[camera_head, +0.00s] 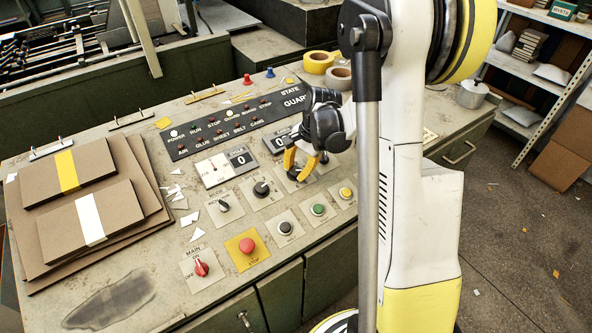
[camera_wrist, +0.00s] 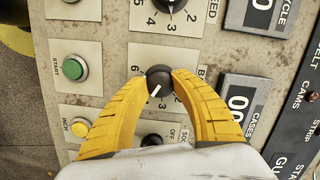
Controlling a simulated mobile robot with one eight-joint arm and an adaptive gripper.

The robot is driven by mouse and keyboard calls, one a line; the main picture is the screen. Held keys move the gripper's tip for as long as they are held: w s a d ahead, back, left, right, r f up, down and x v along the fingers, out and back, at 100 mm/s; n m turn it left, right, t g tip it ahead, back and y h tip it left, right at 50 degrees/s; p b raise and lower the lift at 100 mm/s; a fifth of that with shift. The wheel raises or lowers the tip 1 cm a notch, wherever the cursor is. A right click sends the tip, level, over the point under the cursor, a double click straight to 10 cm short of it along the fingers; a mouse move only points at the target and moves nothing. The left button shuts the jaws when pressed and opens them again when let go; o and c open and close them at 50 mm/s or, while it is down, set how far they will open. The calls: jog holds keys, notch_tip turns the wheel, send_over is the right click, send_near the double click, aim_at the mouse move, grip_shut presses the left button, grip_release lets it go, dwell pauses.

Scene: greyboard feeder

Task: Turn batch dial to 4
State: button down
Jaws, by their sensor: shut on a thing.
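The batch dial (camera_wrist: 159,74) is a black round knob on a pale plate, between the tips of my gripper (camera_wrist: 159,73) in the wrist view. The two yellow fingers are shut on it from both sides. Its white pointer line slants to the lower left in that view. The numerals 2 and 3 show to the right of the line; the numeral at the line's end is hard to tell beside the left finger. In the head view my gripper (camera_head: 299,166) reaches down onto the panel and largely hides the dial.
The speed dial (camera_wrist: 172,4) is above the batch dial in the wrist view, and another black knob (camera_wrist: 152,140) is below. A green start button (camera_wrist: 74,68), a yellow inch button (camera_wrist: 81,129) and a cases counter (camera_wrist: 240,104) flank it. The red stop button (camera_head: 247,245) stands at the panel's front.

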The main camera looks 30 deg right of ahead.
dwell(0.3)
jog(key=c, duration=1)
grip_release()
jog(key=shift+c, duration=0.2)
jog(key=v, duration=1.2)
